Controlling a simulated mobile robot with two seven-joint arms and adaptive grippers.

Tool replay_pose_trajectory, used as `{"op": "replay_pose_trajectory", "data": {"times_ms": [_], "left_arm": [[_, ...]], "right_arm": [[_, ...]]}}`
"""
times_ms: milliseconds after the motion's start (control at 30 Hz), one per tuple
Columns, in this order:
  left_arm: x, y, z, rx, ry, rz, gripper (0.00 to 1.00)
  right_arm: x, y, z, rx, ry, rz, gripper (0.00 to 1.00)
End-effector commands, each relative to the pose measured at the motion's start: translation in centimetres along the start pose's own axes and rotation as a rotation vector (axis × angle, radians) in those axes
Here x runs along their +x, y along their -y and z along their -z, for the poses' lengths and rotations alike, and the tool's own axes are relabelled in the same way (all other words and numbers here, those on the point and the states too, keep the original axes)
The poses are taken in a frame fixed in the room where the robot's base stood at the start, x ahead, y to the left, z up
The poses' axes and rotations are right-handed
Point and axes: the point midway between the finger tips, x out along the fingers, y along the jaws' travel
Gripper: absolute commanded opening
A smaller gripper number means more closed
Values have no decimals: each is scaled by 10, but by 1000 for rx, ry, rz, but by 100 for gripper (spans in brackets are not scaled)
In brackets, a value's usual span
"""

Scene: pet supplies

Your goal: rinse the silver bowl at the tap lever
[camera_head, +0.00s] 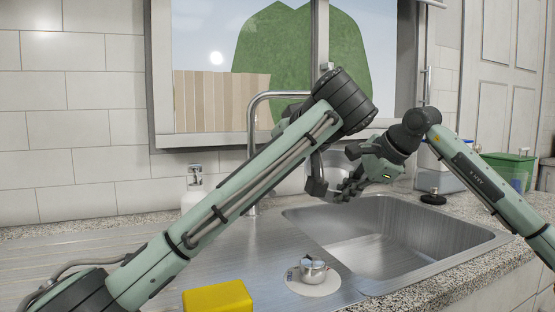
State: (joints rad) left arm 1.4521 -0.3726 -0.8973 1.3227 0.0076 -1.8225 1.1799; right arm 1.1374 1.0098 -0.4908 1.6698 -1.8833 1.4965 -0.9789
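A rounded silver surface, which looks like the silver bowl (328,162), shows above the back of the sink, partly hidden by dark gripper parts. My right gripper (346,189) reaches in from the right, with its fingers at the bowl's lower right edge; it appears shut on it. My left arm crosses the picture, and dark parts that seem to be my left gripper (316,184) hang at the bowl's left; its finger opening is unclear. The tall metal tap (253,130) stands behind the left arm, its spout end hidden. I cannot make out its lever.
The sink basin (385,240) looks empty.

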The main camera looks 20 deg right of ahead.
Motion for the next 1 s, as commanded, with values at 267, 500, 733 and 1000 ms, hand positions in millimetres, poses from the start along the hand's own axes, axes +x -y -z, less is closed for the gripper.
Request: {"op": "replay_pose_trajectory", "data": {"times_ms": [267, 500, 733, 1000], "left_arm": [[2, 1, -3, 0, 0, 0, 0], [3, 1, -5, 0, 0, 0, 0], [3, 2, -6, 0, 0, 0, 0], [3, 2, -7, 0, 0, 0, 0]], "right_arm": [[-5, -14, -16, -2, 1, 2, 0], [-10, -25, -29, -1, 0, 2, 0], [-13, -35, -41, -1, 1, 2, 0], [-14, -38, -45, 1, 0, 2, 0]]}}
